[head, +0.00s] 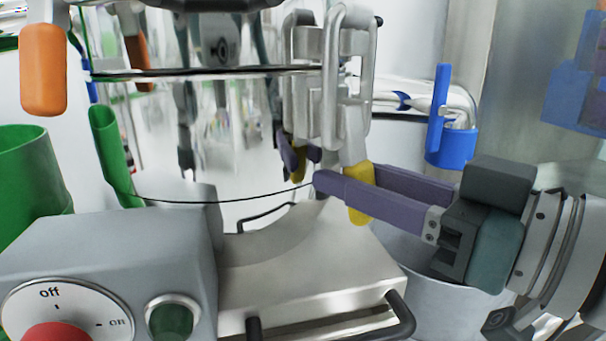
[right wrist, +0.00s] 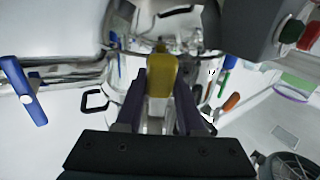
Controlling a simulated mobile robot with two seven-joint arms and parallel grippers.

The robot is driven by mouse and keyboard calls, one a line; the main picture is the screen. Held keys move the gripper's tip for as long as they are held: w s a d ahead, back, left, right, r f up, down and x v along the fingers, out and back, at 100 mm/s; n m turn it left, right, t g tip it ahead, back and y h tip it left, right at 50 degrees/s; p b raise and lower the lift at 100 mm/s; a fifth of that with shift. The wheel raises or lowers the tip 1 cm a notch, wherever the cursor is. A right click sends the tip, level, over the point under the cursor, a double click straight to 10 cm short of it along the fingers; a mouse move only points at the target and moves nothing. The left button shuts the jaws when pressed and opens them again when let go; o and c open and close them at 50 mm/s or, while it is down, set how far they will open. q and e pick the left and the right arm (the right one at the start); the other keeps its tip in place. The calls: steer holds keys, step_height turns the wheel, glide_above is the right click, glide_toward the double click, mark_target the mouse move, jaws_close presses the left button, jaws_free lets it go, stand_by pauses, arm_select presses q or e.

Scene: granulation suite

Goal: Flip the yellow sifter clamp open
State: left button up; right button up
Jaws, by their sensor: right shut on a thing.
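The yellow sifter clamp handle (head: 359,207) hangs down from the metal clamp latch (head: 331,85) on the side of the shiny steel sifter (head: 225,110). My right gripper (head: 335,180) comes in from the right and is shut on the yellow handle, with one purple finger on either side of it. In the right wrist view the yellow handle (right wrist: 161,75) stands between the two dark fingers. The fingers hide part of the handle in the head view. The clamp's loop is upright against the sifter wall. My left gripper is not in view.
A grey control box (head: 110,265) with an off/on dial stands at the front left. An orange handle (head: 43,70) and green containers (head: 30,175) are at the left. A blue valve handle (head: 440,115) on a steel pipe is behind my right gripper.

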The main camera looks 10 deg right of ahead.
jaws_close()
stand_by(0.8)
